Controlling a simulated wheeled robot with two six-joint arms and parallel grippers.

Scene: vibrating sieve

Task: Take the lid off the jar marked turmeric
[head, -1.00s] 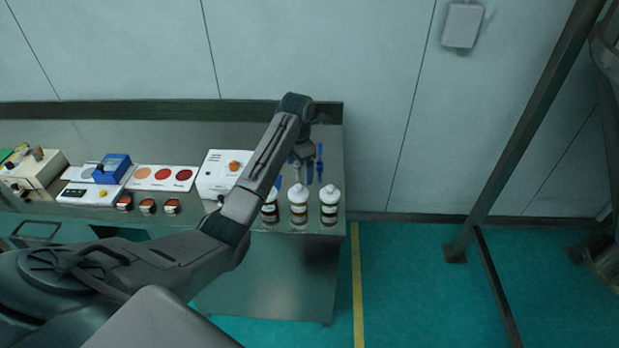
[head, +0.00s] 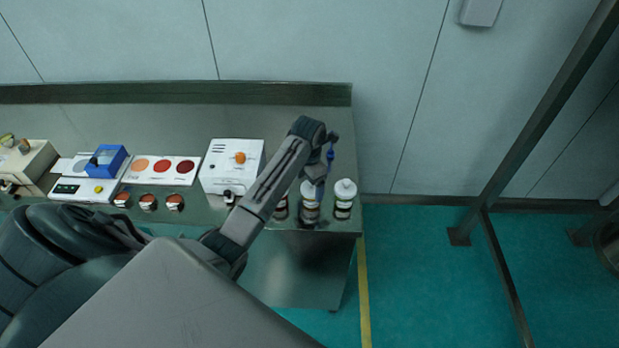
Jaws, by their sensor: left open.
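Several jars or bottles with white tops and dark bands stand at the right end of the steel bench. The right one (head: 343,205) is in full view, the middle one (head: 309,211) is partly behind my left gripper, and the left one (head: 281,210) is mostly hidden by my arm. Their labels are too small to read, so I cannot tell which is marked turmeric. My left gripper (head: 325,171), with blue fingers, is open by the middle jar's white top. I cannot tell whether it touches it. My right gripper is not in view.
The steel bench (head: 185,118) carries a white box with an orange knob (head: 231,172), a card with coloured discs (head: 163,176), a blue block (head: 107,161) and small copper-coloured cups (head: 148,202). A dark metal post (head: 540,120) stands right of the bench.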

